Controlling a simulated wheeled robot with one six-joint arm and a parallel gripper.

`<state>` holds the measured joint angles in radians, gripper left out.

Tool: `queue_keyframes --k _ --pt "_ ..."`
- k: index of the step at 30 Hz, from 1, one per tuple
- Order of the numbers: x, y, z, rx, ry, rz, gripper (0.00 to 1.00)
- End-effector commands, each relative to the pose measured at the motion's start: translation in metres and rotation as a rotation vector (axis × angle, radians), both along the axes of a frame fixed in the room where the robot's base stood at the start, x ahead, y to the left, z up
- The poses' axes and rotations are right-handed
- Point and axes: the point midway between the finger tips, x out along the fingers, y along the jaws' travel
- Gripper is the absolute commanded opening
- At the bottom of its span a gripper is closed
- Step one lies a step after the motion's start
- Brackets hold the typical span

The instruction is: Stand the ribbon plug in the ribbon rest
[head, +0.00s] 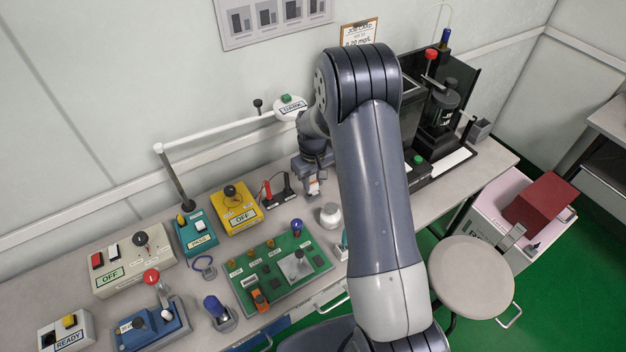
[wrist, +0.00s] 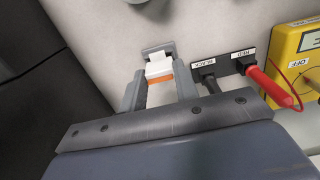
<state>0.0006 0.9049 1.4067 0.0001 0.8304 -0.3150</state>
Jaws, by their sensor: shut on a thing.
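My gripper (head: 311,178) is low over the bench, behind my forearm in the head view. In the wrist view its two grey fingers (wrist: 159,77) are closed on the ribbon plug (wrist: 158,66), a small white block with an orange band. A small grey bracket-like piece (wrist: 158,48) shows just beyond the plug's far end and may be the ribbon rest. I cannot tell whether the plug is seated in it or only in front of it. In the head view the plug is small and partly hidden by the gripper.
Beside the gripper, a black holder (head: 279,190) carries black and red probes; the red probe (wrist: 270,85) lies close to the right finger. The yellow meter (head: 238,208) is further left. A green board (head: 290,285) and a white round knob-like item (head: 330,215) are nearer.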

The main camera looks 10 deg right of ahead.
Motion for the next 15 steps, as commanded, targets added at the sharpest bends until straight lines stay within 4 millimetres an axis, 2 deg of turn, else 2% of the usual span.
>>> queue_keyframes --k 15 --pt "0.0000 0.0000 -0.0102 0.000 0.000 0.000 0.00"
